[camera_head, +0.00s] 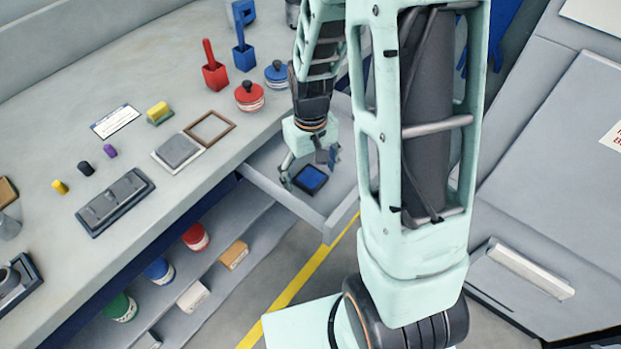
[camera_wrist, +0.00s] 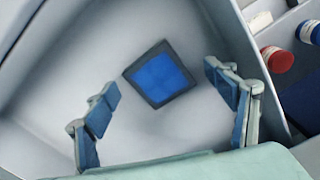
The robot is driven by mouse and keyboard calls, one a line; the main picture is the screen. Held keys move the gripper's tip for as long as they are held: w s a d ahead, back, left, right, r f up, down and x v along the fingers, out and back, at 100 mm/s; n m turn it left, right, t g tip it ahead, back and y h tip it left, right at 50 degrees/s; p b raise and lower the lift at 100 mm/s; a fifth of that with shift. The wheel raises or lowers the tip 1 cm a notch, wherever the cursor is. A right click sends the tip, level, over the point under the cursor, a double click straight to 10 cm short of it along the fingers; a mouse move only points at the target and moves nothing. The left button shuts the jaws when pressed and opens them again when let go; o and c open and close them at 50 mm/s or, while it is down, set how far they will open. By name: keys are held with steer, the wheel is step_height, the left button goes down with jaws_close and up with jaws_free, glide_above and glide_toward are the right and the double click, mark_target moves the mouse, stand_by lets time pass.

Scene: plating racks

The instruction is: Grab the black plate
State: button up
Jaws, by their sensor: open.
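A square plate with a black rim and a blue middle (camera_head: 310,179) lies flat inside an open grey drawer (camera_head: 285,196). In the wrist view the same plate (camera_wrist: 160,75) lies turned at an angle on the pale drawer floor, between and slightly beyond the fingertips. My gripper (camera_head: 311,168) hangs over the drawer, pointing down, with its fingers spread on either side of the plate. In the wrist view its blue finger pads (camera_wrist: 160,88) are wide apart, with nothing held between them. I cannot tell the exact height above the plate.
Drawer walls surround the gripper closely. The countertop behind holds a grey square plate (camera_head: 178,151), an empty brown frame (camera_head: 209,131), a red lidded jar (camera_head: 249,96), a blue jar (camera_head: 278,74) and a dark tray (camera_head: 115,202). A lower shelf carries several coloured jars and boxes.

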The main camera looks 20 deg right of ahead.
jaws_close()
stand_by(0.5)
steer(key=shift+r, duration=0.15)
